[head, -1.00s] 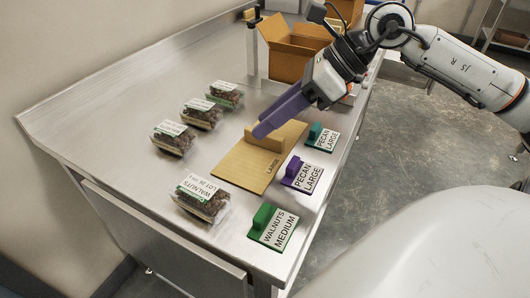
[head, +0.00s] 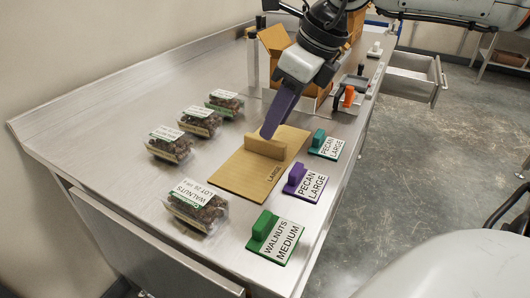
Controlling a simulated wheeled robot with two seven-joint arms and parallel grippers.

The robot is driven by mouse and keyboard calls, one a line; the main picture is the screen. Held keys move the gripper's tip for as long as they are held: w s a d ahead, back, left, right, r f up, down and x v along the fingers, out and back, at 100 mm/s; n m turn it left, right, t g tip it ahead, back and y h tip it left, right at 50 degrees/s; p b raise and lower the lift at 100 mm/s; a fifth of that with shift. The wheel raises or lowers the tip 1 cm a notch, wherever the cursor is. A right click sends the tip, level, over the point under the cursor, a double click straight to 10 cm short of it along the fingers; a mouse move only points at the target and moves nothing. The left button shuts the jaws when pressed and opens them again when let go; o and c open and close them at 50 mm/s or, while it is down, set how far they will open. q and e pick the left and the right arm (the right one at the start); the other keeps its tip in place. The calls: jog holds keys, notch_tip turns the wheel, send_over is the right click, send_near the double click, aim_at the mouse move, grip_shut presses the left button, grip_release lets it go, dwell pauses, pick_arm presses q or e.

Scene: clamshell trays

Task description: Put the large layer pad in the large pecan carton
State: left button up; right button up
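The large layer pad (head: 240,178) is a flat tan board marked LARGE, with a raised block grip (head: 266,148) near its far end. It lies flat on the steel table. My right gripper (head: 267,135), with purple fingers, points down at the block grip. Its tips are at or just behind the block. One finger hides the other, so I cannot tell whether it is open or touching. An open brown carton (head: 273,41) stands at the back, partly hidden by my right arm. No pecan label shows on it. My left gripper is out of view.
Several clamshells of nuts (head: 197,205) line the left of the table. Signs with grips stand right of the pad: purple PECAN LARGE (head: 311,185), teal PECAN LARGE (head: 331,147) and green WALNUTS MEDIUM (head: 284,240). An orange-handled tool (head: 348,97) lies near the carton. A drawer (head: 416,80) hangs open behind.

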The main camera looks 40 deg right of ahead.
jog(key=x, duration=0.5)
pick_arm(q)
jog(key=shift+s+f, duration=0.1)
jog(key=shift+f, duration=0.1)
pick_arm(e)
jog(key=shift+r, duration=0.1)
grip_shut()
jog(key=shift+r, duration=0.1)
